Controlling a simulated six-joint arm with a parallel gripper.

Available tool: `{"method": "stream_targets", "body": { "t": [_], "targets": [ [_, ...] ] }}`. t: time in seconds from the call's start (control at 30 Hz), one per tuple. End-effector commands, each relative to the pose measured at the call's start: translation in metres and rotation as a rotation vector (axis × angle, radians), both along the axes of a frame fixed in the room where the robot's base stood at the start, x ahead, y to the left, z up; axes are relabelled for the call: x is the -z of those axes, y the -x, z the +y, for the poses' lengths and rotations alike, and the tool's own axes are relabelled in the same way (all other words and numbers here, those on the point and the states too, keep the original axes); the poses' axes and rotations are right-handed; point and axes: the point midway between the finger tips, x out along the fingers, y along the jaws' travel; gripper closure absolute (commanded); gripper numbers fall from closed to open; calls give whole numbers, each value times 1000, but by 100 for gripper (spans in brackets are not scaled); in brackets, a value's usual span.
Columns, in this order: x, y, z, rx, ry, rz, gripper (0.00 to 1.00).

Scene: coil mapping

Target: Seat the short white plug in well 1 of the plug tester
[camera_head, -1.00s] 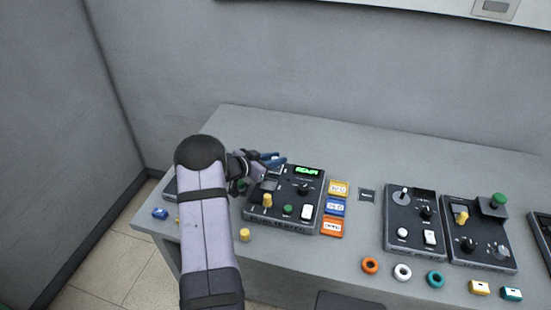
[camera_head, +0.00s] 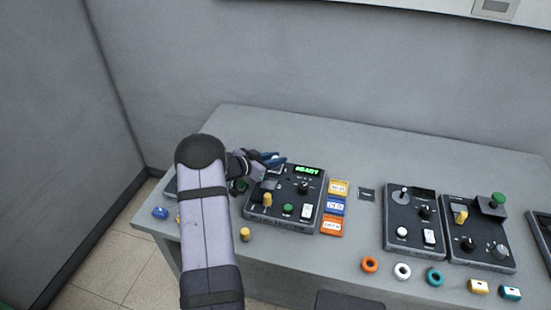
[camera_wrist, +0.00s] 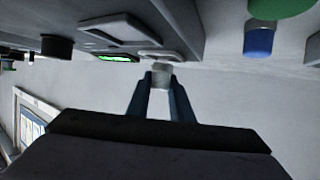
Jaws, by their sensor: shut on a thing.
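The plug tester (camera_head: 271,221) is a dark box on the table, with a green lit display (camera_head: 307,171) that appears to read READY. My gripper (camera_head: 275,160) is at its back left edge. In the wrist view my gripper (camera_wrist: 160,84) has its blue fingers shut on a small white plug (camera_wrist: 161,70). The plug's far end is close to a raised grey rectangular frame (camera_wrist: 118,30) on the tester's face. I cannot tell whether it touches or enters anything. The plug and the wells are hidden behind my arm and gripper in the head view.
A blue piece (camera_head: 160,213) and a yellow plug (camera_head: 245,234) lie near the front edge.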

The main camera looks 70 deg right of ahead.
Motion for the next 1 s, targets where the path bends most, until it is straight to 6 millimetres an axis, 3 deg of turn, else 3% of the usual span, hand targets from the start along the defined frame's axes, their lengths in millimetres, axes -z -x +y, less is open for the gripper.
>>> {"method": "stream_targets", "body": {
  "t": [1.0],
  "targets": [
    [6,0,0,0,1,0,100]
  ]
}}
